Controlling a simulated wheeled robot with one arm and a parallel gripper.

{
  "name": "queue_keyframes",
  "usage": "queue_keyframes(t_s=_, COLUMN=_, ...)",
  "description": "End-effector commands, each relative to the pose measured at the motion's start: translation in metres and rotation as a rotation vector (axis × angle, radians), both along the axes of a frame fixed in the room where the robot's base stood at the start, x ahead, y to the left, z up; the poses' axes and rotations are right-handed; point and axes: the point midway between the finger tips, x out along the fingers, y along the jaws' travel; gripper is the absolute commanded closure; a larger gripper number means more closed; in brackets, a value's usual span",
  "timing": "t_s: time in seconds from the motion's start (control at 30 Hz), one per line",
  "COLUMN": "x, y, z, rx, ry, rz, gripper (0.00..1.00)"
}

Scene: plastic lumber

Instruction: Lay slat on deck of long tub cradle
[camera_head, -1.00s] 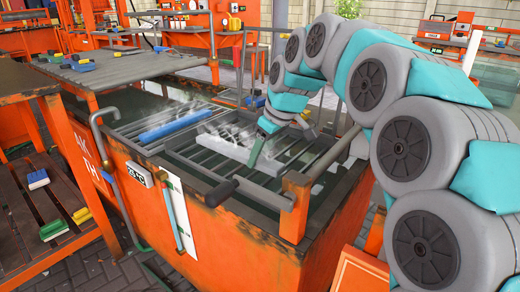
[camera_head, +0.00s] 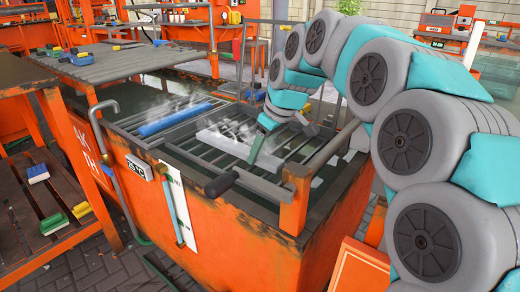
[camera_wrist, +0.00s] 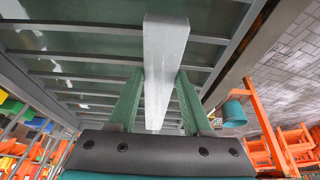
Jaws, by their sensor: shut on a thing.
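The light grey slat (camera_head: 228,139) is in my gripper (camera_head: 256,148), over the barred deck of the cradle (camera_head: 285,148) in the orange tub (camera_head: 235,235). In the wrist view the green fingers of my gripper (camera_wrist: 157,100) are on both sides of the grey slat (camera_wrist: 163,60). The slat runs across the dark cradle bars (camera_wrist: 75,57). I cannot tell whether it touches them. Wisps of steam partly veil its far side in the head view.
A blue slat (camera_head: 176,119) lies on bars at the tub's left. A grey slatted shelf (camera_head: 140,62) stands at the tub's far left end. An orange post (camera_head: 296,195) and a dark handle (camera_head: 222,184) are at the near edge. Brushes lie on the left rack (camera_head: 75,200).

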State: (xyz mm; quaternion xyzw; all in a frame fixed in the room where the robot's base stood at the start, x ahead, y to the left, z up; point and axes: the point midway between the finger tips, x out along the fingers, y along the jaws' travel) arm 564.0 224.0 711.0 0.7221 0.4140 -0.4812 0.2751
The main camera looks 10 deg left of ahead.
Motion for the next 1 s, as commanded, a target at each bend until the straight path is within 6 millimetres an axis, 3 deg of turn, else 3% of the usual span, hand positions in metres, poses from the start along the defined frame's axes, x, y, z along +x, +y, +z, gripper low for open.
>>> queue_keyframes(t_s=0.27, x=-0.0001, y=0.0000, z=-0.0052, rx=0.000, ry=0.000, rz=0.000, gripper=1.00)
queue_keyframes(t_s=0.3, x=-0.0001, y=-0.0001, z=-0.0046, rx=0.000, ry=0.000, rz=0.000, gripper=0.46)
queue_keyframes(t_s=0.57, x=-0.0001, y=0.0000, z=-0.0047, rx=0.000, ry=0.000, rz=0.000, gripper=0.17)
queue_keyframes(t_s=1.0, x=-0.0012, y=-0.0029, z=0.0035, rx=0.000, ry=-0.001, rz=0.000, gripper=0.15)
